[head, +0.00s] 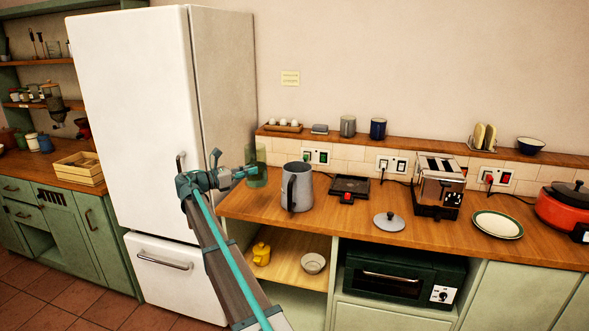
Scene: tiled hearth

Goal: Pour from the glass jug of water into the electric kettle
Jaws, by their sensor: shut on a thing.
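The greenish glass jug (258,178) is at the left end of the counter, in front of the tiles beside the fridge. It looks upright; I cannot tell whether its bottom touches the counter, and its water level is not clear. My gripper (243,172) reaches it from the left and is shut on it. The grey electric kettle (300,188) stands just right of the jug, apart from it, with its dark handle toward the camera. Its top looks open. A grey round lid (389,222) lies on the counter further right.
A dark flat base (349,186) with a red switch sits right of the kettle. A toaster (438,185), a plate (497,224) and a red cooker (566,208) stand farther right. The white fridge (135,110) bounds the left side. A shelf (400,143) runs above the tiles.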

